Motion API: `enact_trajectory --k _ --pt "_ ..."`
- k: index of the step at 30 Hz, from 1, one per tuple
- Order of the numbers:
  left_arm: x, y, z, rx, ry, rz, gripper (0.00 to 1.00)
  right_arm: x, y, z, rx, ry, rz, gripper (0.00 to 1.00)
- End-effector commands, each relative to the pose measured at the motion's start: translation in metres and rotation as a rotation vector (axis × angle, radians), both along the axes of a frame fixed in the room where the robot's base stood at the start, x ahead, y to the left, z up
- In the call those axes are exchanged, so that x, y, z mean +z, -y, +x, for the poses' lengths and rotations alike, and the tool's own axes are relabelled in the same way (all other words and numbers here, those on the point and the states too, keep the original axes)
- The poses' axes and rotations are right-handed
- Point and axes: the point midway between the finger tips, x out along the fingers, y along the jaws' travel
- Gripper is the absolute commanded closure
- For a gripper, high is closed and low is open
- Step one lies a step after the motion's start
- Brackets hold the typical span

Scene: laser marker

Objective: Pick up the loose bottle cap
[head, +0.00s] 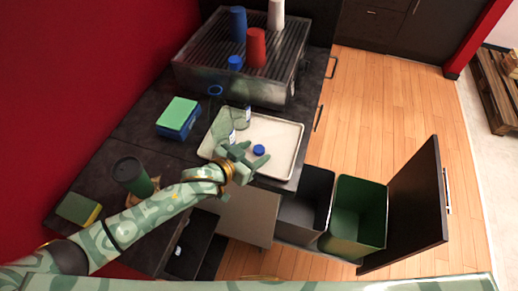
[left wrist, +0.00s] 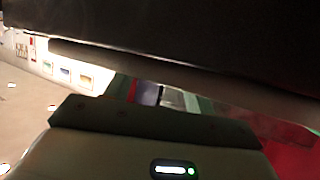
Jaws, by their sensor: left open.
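The loose bottle cap (head: 259,150), small, round and blue, lies on the light tray (head: 284,135) on the dark counter. My left gripper (head: 253,155) is open just left of the cap, its two fingers pointing right towards it. The cap shows at the fingertips; I cannot tell whether they touch it. Clear bottles (head: 241,119) stand on the left part of the tray, partly hidden near the gripper. The left wrist view is mostly filled by dark and grey shapes, and I cannot make out the cap there. My right gripper is not in view.
Behind the tray is a metal rack (head: 190,68) with blue, red and white cups. An open drawer with a green bin (head: 358,205) lies in front right.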

Motion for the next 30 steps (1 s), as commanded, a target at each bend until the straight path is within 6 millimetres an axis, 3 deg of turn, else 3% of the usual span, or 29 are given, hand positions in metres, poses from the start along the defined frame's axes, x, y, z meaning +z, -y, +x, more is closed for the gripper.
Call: enact_trajectory --k 2,6,7,20,27,30 --pt "0.000 0.000 0.000 0.000 0.000 0.000 0.51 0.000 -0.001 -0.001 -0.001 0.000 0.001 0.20" --pt "0.000 0.000 0.000 0.000 0.000 0.000 0.90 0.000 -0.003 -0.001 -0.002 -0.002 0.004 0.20" --pt "0.000 0.000 0.000 0.000 0.000 0.000 0.93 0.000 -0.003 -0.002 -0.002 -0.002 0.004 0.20" --pt "0.005 0.000 0.000 0.000 0.001 0.000 0.96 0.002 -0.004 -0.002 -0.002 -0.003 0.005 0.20" --pt "0.039 0.001 -0.001 0.000 0.004 -0.002 0.96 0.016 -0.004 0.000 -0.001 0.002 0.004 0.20" --pt "0.057 0.017 -0.008 -0.001 0.004 -0.005 0.96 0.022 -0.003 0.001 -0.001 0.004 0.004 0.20"
